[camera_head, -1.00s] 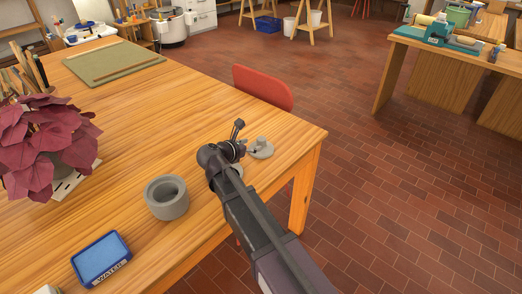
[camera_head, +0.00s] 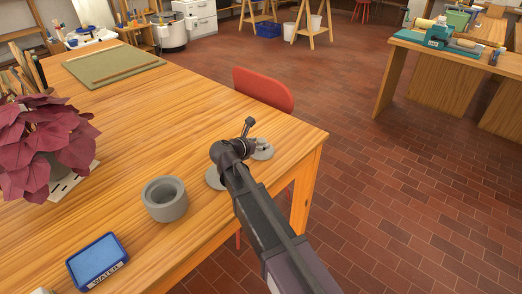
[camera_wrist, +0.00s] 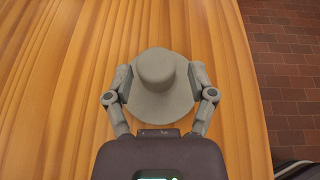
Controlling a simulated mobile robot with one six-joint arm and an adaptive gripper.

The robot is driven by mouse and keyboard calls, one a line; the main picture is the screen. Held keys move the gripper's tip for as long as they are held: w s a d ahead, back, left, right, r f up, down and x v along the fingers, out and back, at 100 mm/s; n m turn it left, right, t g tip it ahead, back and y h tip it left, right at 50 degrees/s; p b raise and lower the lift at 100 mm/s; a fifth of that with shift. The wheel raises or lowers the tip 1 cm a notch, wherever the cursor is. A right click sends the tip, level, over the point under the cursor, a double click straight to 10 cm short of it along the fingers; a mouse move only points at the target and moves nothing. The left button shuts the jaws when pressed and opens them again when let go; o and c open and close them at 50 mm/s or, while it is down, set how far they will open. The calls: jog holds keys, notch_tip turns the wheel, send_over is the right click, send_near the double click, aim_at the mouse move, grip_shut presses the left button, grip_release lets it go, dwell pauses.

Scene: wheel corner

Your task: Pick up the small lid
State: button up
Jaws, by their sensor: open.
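A grey round lid (camera_wrist: 163,92) with a raised knob lies on the wooden table in the wrist view. My gripper (camera_wrist: 160,82) is open, with one finger on either side of this lid; whether the fingers touch it I cannot tell. In the head view the lid (camera_head: 265,152) shows partly behind my gripper (camera_head: 254,147), near the table's right corner. A second grey disc (camera_head: 214,179), perhaps another lid, lies just left of my arm and is partly hidden by it. Which of the two is smaller is unclear.
A grey thick-walled pot (camera_head: 165,207) stands left of my arm on the table (camera_head: 150,130). A blue water tray (camera_head: 98,260) lies at the front, and a red-leaved plant (camera_head: 45,140) stands at the left. A red chair (camera_head: 264,88) is behind the table edge.

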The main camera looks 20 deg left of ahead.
aim_at(265, 141)
jog(key=shift+b+x, duration=0.5)
jog(key=shift+x, duration=1.35)
jog(key=shift+a, duration=0.15)
grip_shut()
